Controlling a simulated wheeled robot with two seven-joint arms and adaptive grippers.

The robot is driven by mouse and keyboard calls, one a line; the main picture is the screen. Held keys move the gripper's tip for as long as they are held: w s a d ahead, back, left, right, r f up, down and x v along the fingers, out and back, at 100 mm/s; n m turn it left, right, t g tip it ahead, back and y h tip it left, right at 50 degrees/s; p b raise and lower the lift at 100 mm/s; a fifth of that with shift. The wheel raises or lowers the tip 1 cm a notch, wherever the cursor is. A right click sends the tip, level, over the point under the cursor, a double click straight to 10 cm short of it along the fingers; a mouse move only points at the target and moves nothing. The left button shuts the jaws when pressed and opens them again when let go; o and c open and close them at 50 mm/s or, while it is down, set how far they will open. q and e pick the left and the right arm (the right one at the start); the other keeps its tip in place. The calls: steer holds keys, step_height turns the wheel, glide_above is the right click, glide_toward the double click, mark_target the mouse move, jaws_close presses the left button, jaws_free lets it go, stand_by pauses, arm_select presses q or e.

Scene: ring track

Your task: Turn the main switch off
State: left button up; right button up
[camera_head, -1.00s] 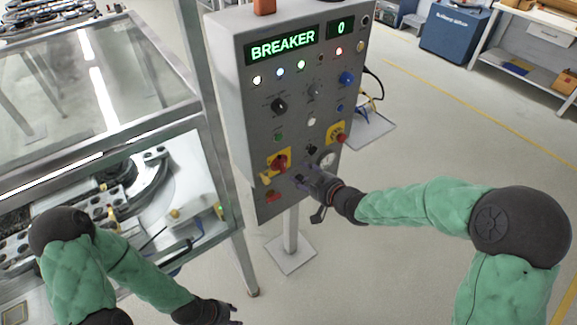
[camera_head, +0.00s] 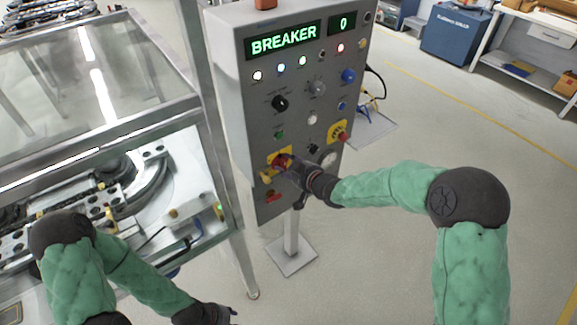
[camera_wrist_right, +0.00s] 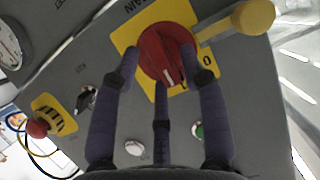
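The main switch is a red rotary knob (camera_head: 279,161) on a yellow plate, low on the grey control panel (camera_head: 262,100). In the right wrist view, the knob (camera_wrist_right: 165,54) carries a white mark, and a "0" is printed on its plate. My right gripper (camera_head: 288,169) is at the switch. Its fingers (camera_wrist_right: 161,62) are spread around the knob, one on either side and a third below; firm contact cannot be told. My left gripper (camera_head: 228,313) is low in the head view, away from the panel; its fingers are too small to judge.
The panel display (camera_head: 285,40) reads "BREAKER" and "0". A red mushroom button (camera_head: 342,137) on yellow and a round gauge (camera_head: 328,158) sit right of the switch. A yellow-knobbed lever (camera_wrist_right: 253,17) is beside it.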

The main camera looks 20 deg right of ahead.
jaws_close()
